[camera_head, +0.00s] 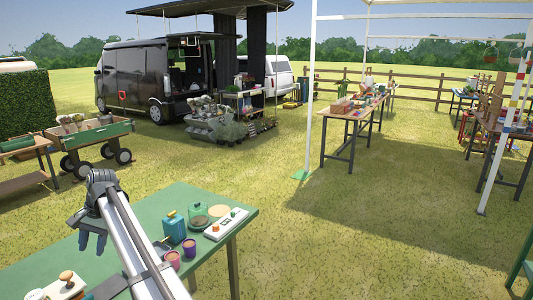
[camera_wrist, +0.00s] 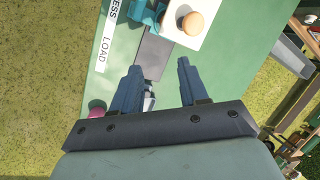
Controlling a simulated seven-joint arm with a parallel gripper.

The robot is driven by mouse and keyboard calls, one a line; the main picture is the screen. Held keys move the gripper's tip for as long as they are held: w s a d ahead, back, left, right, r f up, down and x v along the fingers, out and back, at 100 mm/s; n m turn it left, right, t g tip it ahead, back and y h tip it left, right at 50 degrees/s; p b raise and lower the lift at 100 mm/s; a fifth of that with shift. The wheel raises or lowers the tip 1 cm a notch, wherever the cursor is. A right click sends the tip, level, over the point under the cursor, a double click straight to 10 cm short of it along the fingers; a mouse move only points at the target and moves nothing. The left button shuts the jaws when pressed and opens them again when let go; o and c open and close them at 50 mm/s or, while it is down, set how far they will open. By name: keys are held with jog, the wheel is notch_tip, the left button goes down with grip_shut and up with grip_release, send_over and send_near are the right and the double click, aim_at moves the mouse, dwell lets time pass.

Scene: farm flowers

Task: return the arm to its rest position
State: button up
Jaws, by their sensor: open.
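My gripper (camera_head: 95,240) is at the left in the head view, at the end of my pale arm, over the left part of the green table (camera_head: 150,205). In the wrist view my gripper (camera_wrist: 158,85) points down over the green tabletop (camera_wrist: 215,75). Its two dark blue-grey fingers are apart and nothing shows held between them. My arm hides part of the tabletop in the head view.
On the table are a blue box-like can (camera_head: 174,228), purple cups (camera_head: 190,248), a green glass dome (camera_head: 198,217), a white panel with buttons (camera_head: 227,224) and a white block with a wooden knob (camera_head: 66,282). A green cart (camera_head: 95,135) stands behind; open grass lies right.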

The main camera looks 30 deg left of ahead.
jog(key=w+d+f+n+t, duration=0.2)
jog(key=w+d+f+n, duration=0.15)
jog(key=d+f, duration=0.85)
jog(key=w+d+f+n+t, duration=0.15)
jog(key=w+d+f, duration=0.35)
jog(key=d+f, duration=0.65)
jog(key=w+d+f+m+h, duration=0.1)
jog(key=w+d+f, duration=0.3)
jog(key=d+f, duration=0.75)
jog(key=w+d+f+m+h, duration=0.1)
jog(key=w+d+f, duration=0.3)
jog(key=d+f, duration=0.7)
jog(key=s+d+f+m+g+h, duration=0.1)
jog(key=s+d+f+m, duration=0.15)
jog(key=d, duration=1.05)
jog(key=s+d+f+m+g+h, duration=0.1)
jog(key=d+f+g, duration=0.15)
jog(key=d, duration=1.05)
jog(key=s+d+f+m+g, duration=0.1)
jog(key=s+d+f+m, duration=0.1)
jog(key=s+d, duration=0.2)
jog(key=s+d+f+m+g+y, duration=0.1)
jog(key=s+d, duration=0.4)
jog(key=d, duration=0.6)
jog(key=s+d+f+m+g+y, duration=0.1)
jog(key=s+d+f+m, duration=0.2)
jog(key=d, duration=0.5)
jog(key=shift+s+f, duration=0.9)
jog(key=shift+s, duration=0.1)
